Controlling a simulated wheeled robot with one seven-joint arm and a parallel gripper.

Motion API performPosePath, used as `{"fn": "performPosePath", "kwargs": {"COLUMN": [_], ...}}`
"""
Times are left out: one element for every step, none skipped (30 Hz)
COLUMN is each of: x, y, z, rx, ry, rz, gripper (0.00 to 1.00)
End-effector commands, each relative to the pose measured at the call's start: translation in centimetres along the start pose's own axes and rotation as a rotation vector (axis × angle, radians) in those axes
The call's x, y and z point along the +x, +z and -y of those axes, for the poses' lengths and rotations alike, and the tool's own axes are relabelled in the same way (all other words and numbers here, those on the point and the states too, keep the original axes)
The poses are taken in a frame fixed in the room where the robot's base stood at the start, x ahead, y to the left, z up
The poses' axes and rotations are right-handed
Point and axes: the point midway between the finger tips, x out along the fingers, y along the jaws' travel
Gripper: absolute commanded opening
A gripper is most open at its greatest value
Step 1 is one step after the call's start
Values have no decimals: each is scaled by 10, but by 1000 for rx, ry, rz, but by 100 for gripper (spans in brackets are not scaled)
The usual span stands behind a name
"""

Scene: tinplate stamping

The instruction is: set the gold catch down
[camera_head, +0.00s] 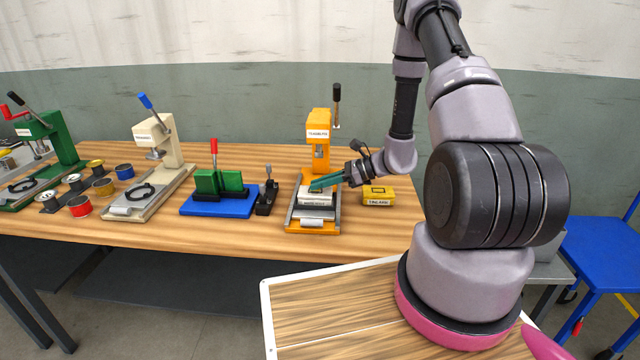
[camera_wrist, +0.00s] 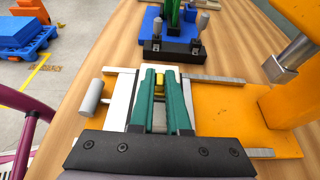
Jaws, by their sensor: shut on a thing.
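My gripper (camera_head: 318,186) has teal fingers and reaches in from the right over the base of the orange press (camera_head: 320,135). In the wrist view the fingers (camera_wrist: 160,78) are shut on the small gold catch (camera_wrist: 159,83), which shows between their tips. In the head view I cannot make out the catch behind the fingers. Below the fingers is a white block (camera_head: 316,200) on the press's sliding plate, also seen in the wrist view (camera_wrist: 120,98). I cannot tell whether the catch touches it.
A yellow labelled box (camera_head: 376,196) stands right of the press. Left of it are a black toggle fixture (camera_head: 266,199), a blue base (camera_head: 218,205) with green blocks, a cream press (camera_head: 158,145), several small tins and a green press (camera_head: 56,140). Bare wood lies along the front edge.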

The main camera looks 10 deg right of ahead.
Motion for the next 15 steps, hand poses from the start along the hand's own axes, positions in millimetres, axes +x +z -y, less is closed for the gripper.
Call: {"fn": "performPosePath", "kwargs": {"x": [0, 0, 0, 0, 0, 0, 0, 1, 1, 1, 1, 1, 1, 1, 1], "y": [0, 0, 0, 0, 0, 0, -1, -2, -3, -2, -2, -2, -2, -2, -2], "z": [0, 0, 0, 0, 0, 0, 0, 0, 0, 0, 0, 0, 0, 0, 0], "rx": [-1, -1, -1, -1, -1, 0, 0, 0, 1, 0, 0, 0, 0, 0, 0], "ry": [0, 0, 0, 0, 0, 0, 0, 0, 0, 0, 0, 0, 0, 0, 0], "rz": [0, 0, 0, 0, 0, 0, 0, 0, 0, 0, 0, 0, 0, 0, 0], "gripper": [0, 0, 0, 0, 0, 0, 0, 0, 0, 26, 37, 44, 44, 44, 44]}}
